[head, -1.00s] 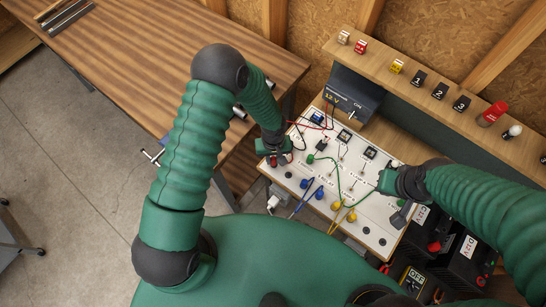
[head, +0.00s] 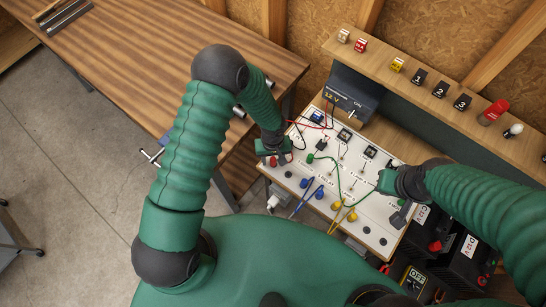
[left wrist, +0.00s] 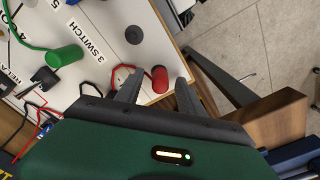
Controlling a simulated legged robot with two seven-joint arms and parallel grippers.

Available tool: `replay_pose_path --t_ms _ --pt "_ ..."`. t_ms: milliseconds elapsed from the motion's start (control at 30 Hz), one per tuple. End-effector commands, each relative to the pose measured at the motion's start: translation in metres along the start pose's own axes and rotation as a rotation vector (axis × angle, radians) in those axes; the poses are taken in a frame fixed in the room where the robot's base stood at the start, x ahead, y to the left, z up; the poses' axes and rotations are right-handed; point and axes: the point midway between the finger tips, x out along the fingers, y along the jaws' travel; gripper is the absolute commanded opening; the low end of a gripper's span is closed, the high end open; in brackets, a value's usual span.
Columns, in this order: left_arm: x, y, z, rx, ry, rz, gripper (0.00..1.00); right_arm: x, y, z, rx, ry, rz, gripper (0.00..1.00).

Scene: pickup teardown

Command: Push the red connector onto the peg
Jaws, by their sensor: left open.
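The red connector (head: 273,161) is at the left corner of the white panel (head: 340,190), with a red wire running from it. In the left wrist view the red connector (left wrist: 159,79) is a short cylinder lying between my fingers, with gaps on both sides. My left gripper (left wrist: 157,84) is open around it, apart from it. In the head view my left gripper (head: 273,150) is just above it. The peg under the connector is hidden, so I cannot tell how far on it sits. My right gripper (head: 386,182) is over the panel's right side; its fingers are unclear.
A green connector (head: 310,158) with a green wire stands on the panel. Blue connectors (head: 312,187) and yellow connectors (head: 343,209) sit along its front. A dark power supply box (head: 352,93) stands behind. A wooden table (head: 150,60) is at the left.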

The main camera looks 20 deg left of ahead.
Motion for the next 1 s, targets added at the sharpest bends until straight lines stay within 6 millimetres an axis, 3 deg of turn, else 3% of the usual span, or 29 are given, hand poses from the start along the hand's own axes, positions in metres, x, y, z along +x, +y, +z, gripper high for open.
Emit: replay_pose_path --t_ms 167,500,700,833,1000 --pt "-0.014 0.001 -0.001 -0.002 0.003 0.001 0.45 0.003 0.0 0.001 0.0 0.0 0.0 0.0" --pt "-0.108 0.001 -0.002 -0.003 0.006 0.003 0.45 0.017 0.0 0.004 0.0 0.0 0.0 0.0" --pt "-0.153 0.001 -0.002 -0.002 0.003 0.001 0.45 0.02 0.0 0.005 0.0 0.0 0.0 0.0" --pt "-0.165 0.001 -0.001 0.0 -0.001 0.0 0.45 0.021 0.0 0.005 0.0 0.0 0.0 0.0" --pt "-0.166 -0.001 0.0 0.009 0.001 -0.001 0.45 0.024 0.0 0.005 0.0 0.0 0.0 0.0"
